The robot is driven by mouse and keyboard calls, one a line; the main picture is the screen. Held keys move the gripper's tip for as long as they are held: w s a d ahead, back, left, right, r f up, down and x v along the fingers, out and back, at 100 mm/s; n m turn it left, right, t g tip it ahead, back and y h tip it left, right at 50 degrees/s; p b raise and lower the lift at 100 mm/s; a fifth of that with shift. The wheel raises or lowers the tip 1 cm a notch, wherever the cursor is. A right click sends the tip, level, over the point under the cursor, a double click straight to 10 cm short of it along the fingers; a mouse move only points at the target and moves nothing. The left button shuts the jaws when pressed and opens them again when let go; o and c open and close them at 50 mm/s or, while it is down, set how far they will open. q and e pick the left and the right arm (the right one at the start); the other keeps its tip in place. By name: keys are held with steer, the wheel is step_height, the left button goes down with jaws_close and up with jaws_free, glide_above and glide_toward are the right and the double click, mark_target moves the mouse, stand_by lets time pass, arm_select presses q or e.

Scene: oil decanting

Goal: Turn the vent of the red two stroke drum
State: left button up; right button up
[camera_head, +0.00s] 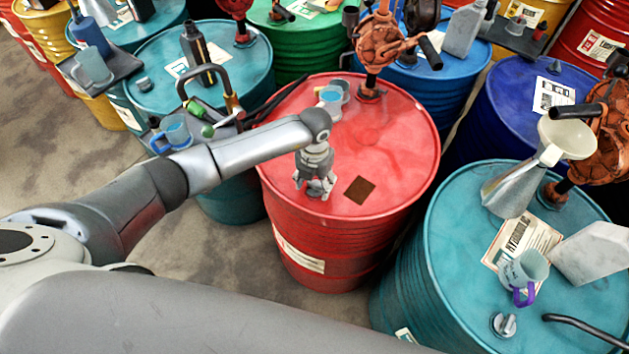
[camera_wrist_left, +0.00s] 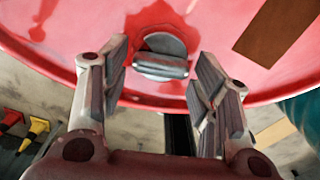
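The red drum (camera_head: 400,150) stands in the middle of the head view, with a rust-red hand pump on its lid. My left gripper (camera_head: 315,190) points down over the near left part of its lid. In the left wrist view the vent (camera_wrist_left: 162,62), a round grey cap with a raised grip bar, sits near the rim of the red lid (camera_wrist_left: 80,25). The open fingers of my left gripper (camera_wrist_left: 163,85) are on either side of the vent in that view, with gaps to it. My right gripper is not in view.
A brown square patch (camera_head: 359,190) lies on the red lid, and cups (camera_head: 332,98) stand at its back. A teal drum (camera_head: 450,250) at right bears a funnel, a jug and a mug (camera_head: 522,275). Other drums stand close behind. Bare floor (camera_head: 60,140) shows at left.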

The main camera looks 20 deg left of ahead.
arm_select(q)
steer(key=c, duration=0.6)
steer(key=shift+f+m+b, duration=0.15)
steer(key=shift+m+b, duration=0.45)
steer(key=shift+b, duration=0.3)
steer(key=m+b, duration=0.4)
steer(key=b, duration=0.2)
steer(key=m+b, duration=0.5)
steer(key=b, duration=0.1)
steer(key=m+b, duration=0.5)
steer(key=b, duration=0.1)
steer(key=shift+w+a, duration=0.15)
steer(key=shift+w, duration=0.15)
steer(key=m+b, duration=0.2)
steer(key=b, duration=0.1)
steer(key=shift+m, duration=0.4)
steer(key=shift+r, duration=0.2)
steer(key=o, duration=1)
